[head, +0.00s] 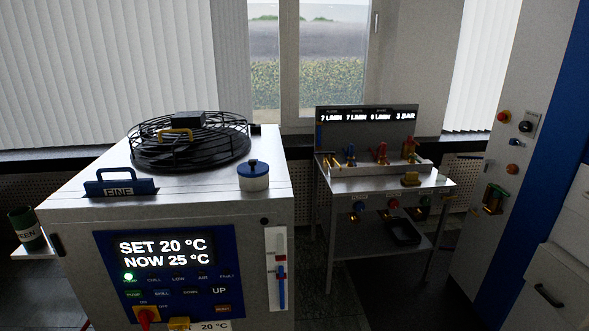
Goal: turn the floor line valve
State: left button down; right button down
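A steel bench (350,188) with a valve manifold stands right of centre, apart from the big box. On its rail are a blue valve (350,155), a red valve (381,153) and a brass-coloured valve (409,149). A dark display panel (366,128) behind them shows several flow readings in L/MIN and 3 BAR. Its small headings are too small to read, so I cannot tell which valve is the floor line. The handle positions are also too small to tell. Neither of my grippers is in view.
A large chiller box (190,215) fills the left front, reading SET 20 °C and NOW 25 °C. On top are a black fan guard (190,150) and a blue-lidded pot (253,176). A black tray (403,231) lies on the bench's lower shelf. A wall panel (505,150) stands right.

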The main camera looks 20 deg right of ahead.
aim_at(360, 206)
jog(key=z, duration=1.25)
jog(key=i+l+u, duration=0.1)
jog(key=i+l, duration=0.7)
jog(key=i+l+u, duration=0.1)
jog(key=i+l, duration=0.8)
jog(key=i+l+u, duration=0.1)
jog(key=i+l, duration=0.7)
jog(key=l, duration=0.15)
